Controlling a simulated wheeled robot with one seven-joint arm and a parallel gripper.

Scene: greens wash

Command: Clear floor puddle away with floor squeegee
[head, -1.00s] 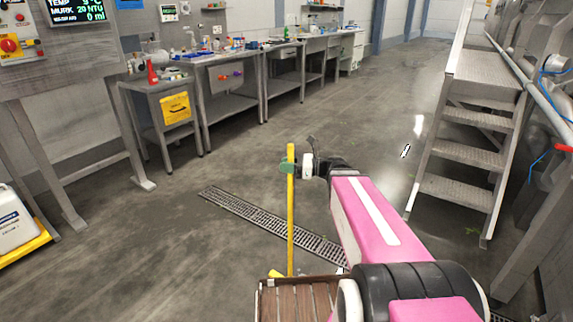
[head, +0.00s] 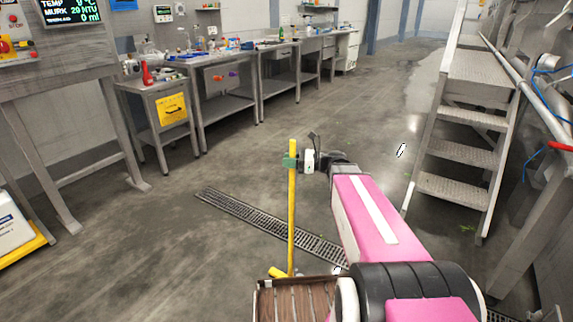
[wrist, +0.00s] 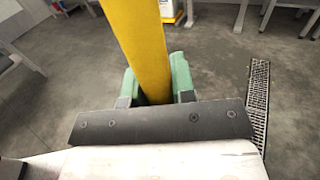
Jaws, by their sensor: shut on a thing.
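The floor squeegee has a long yellow handle (head: 292,220) standing nearly upright in front of me. Its yellow foot (head: 278,272) shows low in the head view, partly hidden behind a slatted brown surface. My gripper (head: 290,162) is shut on the upper part of the handle. In the wrist view the green fingers (wrist: 157,88) sit on both sides of the yellow handle (wrist: 135,40). A glossy, wet-looking patch of floor (head: 417,85) lies ahead to the right, beside the metal steps; its exact edges are hard to tell.
A floor drain grate (head: 245,215) runs diagonally across the floor ahead. Metal steps (head: 455,150) stand at the right. Steel benches (head: 225,100) line the left wall, and a white jug (head: 12,225) stands at the left edge. The middle aisle is open.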

